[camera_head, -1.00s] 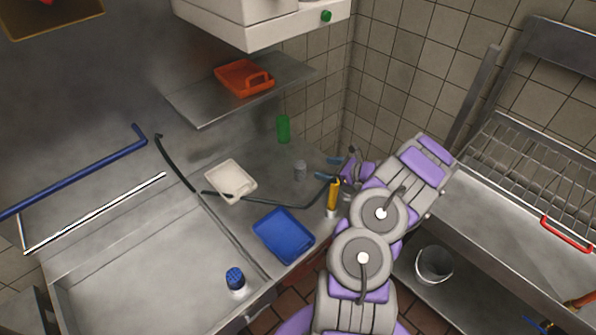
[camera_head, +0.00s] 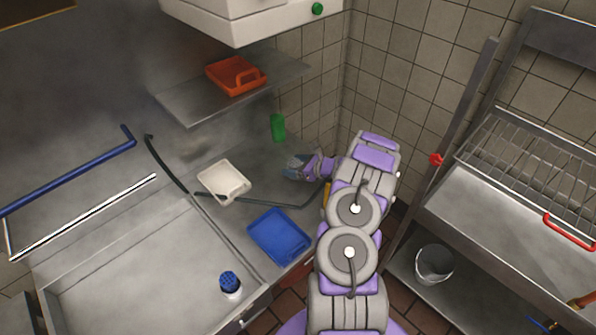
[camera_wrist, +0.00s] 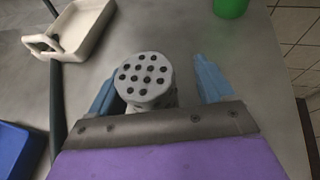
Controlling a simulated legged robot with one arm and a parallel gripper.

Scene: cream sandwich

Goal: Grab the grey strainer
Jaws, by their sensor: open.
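The grey strainer (camera_wrist: 146,78) shows in the wrist view as a round light-grey top with dark holes. It stands upright on the steel counter between the blue fingers of my gripper (camera_wrist: 155,88), nearer the left finger. A gap shows between it and the right finger. My gripper is open. In the head view my gripper (camera_head: 294,166) is over the counter near the back corner, and the strainer is largely hidden there by the gripper.
A white tray (camera_head: 223,182) and a blue tray (camera_head: 279,236) lie left of and in front of my gripper. A green container (camera_head: 278,127) stands behind it. A dark hose (camera_head: 268,204) runs across the counter. An orange tray (camera_head: 236,76) sits on the shelf above (camera_head: 190,108).

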